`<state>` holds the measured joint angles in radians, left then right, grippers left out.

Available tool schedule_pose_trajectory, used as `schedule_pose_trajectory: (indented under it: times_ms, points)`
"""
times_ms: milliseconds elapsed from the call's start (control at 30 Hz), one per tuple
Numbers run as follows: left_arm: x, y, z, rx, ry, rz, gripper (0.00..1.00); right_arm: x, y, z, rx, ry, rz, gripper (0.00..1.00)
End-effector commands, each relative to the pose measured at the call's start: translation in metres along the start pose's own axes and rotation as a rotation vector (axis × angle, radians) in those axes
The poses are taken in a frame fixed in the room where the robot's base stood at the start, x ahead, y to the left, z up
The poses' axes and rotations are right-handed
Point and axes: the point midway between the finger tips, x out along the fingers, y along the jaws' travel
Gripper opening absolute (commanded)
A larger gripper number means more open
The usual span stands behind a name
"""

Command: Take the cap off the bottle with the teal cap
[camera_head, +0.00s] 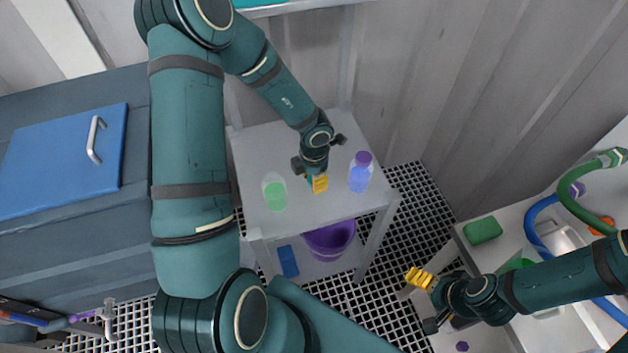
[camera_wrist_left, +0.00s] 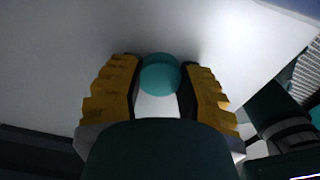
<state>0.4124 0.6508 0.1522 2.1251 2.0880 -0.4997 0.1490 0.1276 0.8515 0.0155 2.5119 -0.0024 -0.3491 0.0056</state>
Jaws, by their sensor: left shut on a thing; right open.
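The teal cap (camera_wrist_left: 160,75) sits between the yellow fingertips of my left gripper (camera_wrist_left: 158,92) in the left wrist view. In the head view my left gripper (camera_head: 318,184) is low over the grey table (camera_head: 262,150), shut, with a sliver of teal beside its fingers. The bottle body under the cap is hidden by the gripper and wrist, so I cannot tell whether the cap still sits on it. My right gripper (camera_head: 420,279) is open and empty, away from the table at the lower right.
A bottle with green contents (camera_head: 274,192) stands left of my left gripper, and a blue bottle with a purple cap (camera_head: 361,170) stands close on its right. A purple bucket (camera_head: 330,240) is under the table's front. A green block (camera_head: 482,230) lies on the right-hand counter.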

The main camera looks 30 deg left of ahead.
Motion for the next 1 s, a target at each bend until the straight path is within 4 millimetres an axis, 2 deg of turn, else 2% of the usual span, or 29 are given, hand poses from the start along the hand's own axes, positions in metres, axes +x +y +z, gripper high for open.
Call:
schedule_pose_trajectory:
  times_ms: [333, 367, 400, 767, 867, 1000]
  points:
    - [0.002, 0.0, 0.0, 0.0, -0.001, 0.001, 0.0, -0.001, -0.001, 0.0, -0.001, -0.001, 0.0, 0.96]
    - [0.002, 0.0, 0.0, 0.0, -0.001, 0.001, 0.49, -0.001, -0.001, 0.0, -0.001, -0.001, 0.0, 0.96]
    - [0.001, 0.0, 0.0, 0.0, -0.001, 0.001, 0.63, -0.001, -0.001, 0.0, -0.001, -0.001, 0.0, 0.96]
    - [-0.001, 0.0, 0.0, -0.001, -0.001, 0.001, 0.64, -0.001, -0.001, 0.0, -0.001, 0.0, 0.0, 0.96]
    - [-0.011, 0.001, 0.0, -0.002, -0.002, 0.002, 0.64, -0.005, -0.002, -0.001, 0.0, 0.0, 0.0, 0.96]
    - [-0.036, 0.001, 0.001, -0.002, -0.003, 0.002, 0.64, -0.017, -0.006, -0.003, 0.002, 0.005, 0.0, 0.96]
